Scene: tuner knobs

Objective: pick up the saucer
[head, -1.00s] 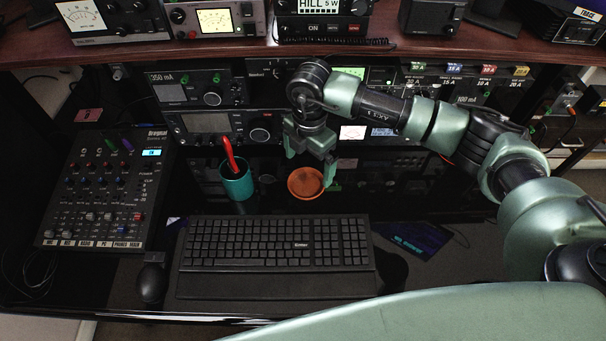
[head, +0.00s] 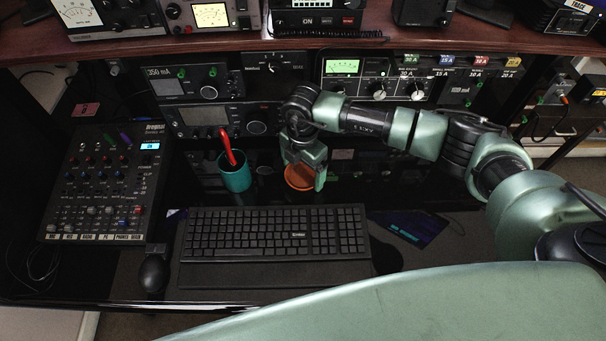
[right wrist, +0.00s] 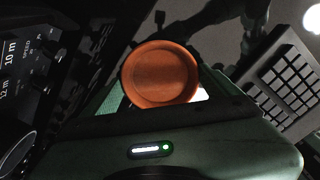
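The saucer, a small round orange-brown dish (head: 297,182), sits on the dark desk behind the keyboard, partly hidden by my right gripper in the head view. My right gripper (head: 304,172) reaches down over it from above, with its green fingers apart. In the right wrist view the saucer (right wrist: 160,74) shows its round face and rim in the space between the fingers (right wrist: 165,92). I cannot tell whether either finger touches it. My left gripper is not in view.
A teal cup (head: 235,174) with a red pen stands left of the saucer. A black keyboard (head: 275,235) lies in front, with a mouse (head: 153,273) and a mixer (head: 105,185) at left. Radio units (head: 205,120) stand behind, under a wooden shelf (head: 230,46).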

